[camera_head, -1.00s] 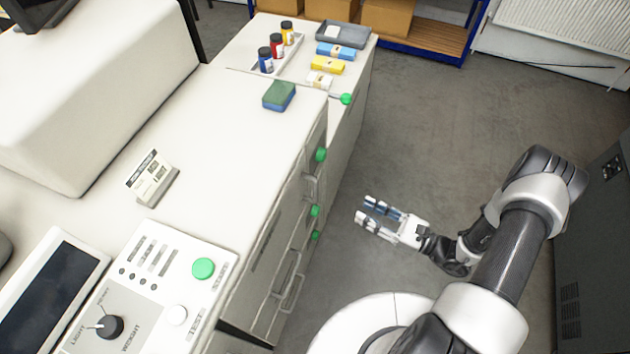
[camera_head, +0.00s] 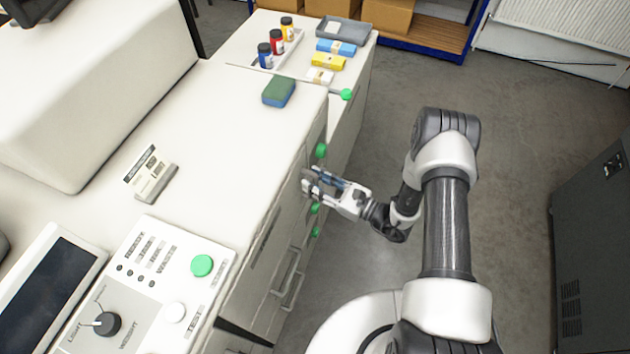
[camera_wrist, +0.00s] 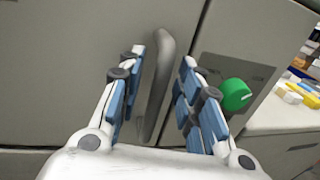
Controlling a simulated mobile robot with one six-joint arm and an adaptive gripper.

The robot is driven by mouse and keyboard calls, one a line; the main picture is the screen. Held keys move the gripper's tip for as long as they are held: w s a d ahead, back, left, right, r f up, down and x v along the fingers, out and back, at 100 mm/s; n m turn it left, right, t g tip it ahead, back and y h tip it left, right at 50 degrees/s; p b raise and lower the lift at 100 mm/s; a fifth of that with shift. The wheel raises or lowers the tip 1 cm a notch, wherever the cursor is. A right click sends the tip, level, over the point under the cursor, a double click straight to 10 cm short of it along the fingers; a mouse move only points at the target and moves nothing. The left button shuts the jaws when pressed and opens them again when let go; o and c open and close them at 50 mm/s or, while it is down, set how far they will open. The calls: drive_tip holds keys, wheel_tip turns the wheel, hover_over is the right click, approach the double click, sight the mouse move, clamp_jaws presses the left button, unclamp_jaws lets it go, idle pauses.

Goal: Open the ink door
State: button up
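My gripper (camera_head: 312,181) is at the front side of the white machine, beside its upper handle. In the wrist view, my gripper (camera_wrist: 162,62) is open, with one finger on each side of a grey upright bar handle (camera_wrist: 158,95) on a grey door panel (camera_wrist: 75,60). The fingers look apart from the handle, and I cannot tell whether they touch it. A seam runs just right of the handle. In the head view my gripper mostly hides this handle. I cannot read a label that names the ink door.
A green knob (camera_wrist: 236,95) sits close to the right finger. A lower handle (camera_head: 289,278) is on the same machine side. The worktop (camera_head: 225,130) holds a sponge (camera_head: 279,91). The grey floor (camera_head: 530,150) to the right is clear up to a dark cabinet (camera_head: 600,240).

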drive_tip(key=shift+w+a, duration=0.15)
drive_tip(key=shift+a, duration=0.1)
drive_tip(key=shift+c, duration=0.6)
clamp_jaws()
